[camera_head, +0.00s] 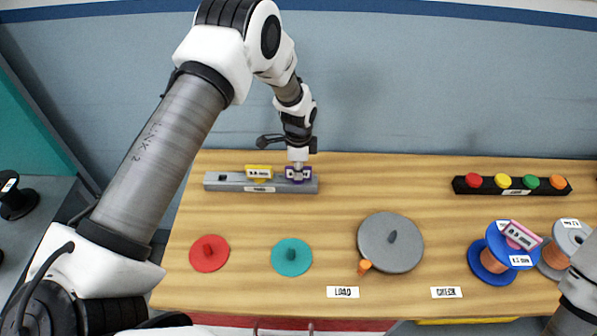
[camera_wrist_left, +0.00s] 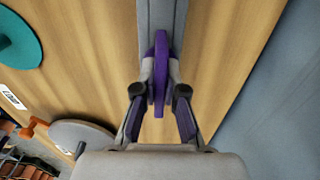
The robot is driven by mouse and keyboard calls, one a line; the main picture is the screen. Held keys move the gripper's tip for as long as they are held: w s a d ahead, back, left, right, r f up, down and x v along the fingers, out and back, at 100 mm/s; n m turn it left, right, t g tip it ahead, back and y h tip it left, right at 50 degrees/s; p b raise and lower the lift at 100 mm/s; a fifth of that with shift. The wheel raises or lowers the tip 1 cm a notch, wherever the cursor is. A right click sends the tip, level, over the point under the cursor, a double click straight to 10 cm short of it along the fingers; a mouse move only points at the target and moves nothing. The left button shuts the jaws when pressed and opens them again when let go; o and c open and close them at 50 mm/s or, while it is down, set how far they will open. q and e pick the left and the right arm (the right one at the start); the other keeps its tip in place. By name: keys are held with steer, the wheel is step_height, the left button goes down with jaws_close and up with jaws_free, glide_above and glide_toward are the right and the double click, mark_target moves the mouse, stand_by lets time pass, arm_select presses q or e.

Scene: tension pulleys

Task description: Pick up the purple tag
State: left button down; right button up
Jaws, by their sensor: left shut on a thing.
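The purple tag (camera_head: 306,174) is at the right part of the grey slotted holder (camera_head: 226,181) at the back of the table. My left gripper (camera_head: 298,172) comes down on it from above. In the left wrist view the purple tag (camera_wrist_left: 160,75) stands edge-on between the two fingers of the left gripper (camera_wrist_left: 160,87), which are shut on it. The grey holder (camera_wrist_left: 160,15) shows behind the tag there. I cannot tell whether the tag still touches the holder. The fingers hide part of the tag. My right gripper is not in view.
A yellow tag (camera_head: 259,171) stands in the holder just left of my gripper. Red (camera_head: 209,254), teal (camera_head: 291,257) and grey (camera_head: 390,243) discs lie in front. A blue spool (camera_head: 490,262) with a pink tag (camera_head: 522,236) and a black button bar (camera_head: 487,187) are right.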

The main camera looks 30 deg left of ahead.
arm_select(q)
steer(key=shift+r+b, duration=0.35)
steer(key=shift+r, duration=0.3)
steer(key=shift+s+d+r+b, duration=0.1)
steer(key=shift+r+b, duration=0.15)
steer(key=shift+r, duration=0.25)
steer(key=shift+s+d+r+b, duration=0.1)
steer(key=shift+r+b, duration=0.15)
steer(key=shift+r, duration=0.25)
steer(key=s+d+b, duration=0.2)
steer(key=s+d, duration=0.2)
steer(key=s, duration=0.2)
steer(key=s+d+r+b, duration=0.1)
steer(key=s+d, duration=0.3)
steer(key=s, duration=0.3)
steer(key=shift+r+b, duration=0.3)
steer(key=shift+b, duration=0.1)
steer(key=shift+d, duration=0.1)
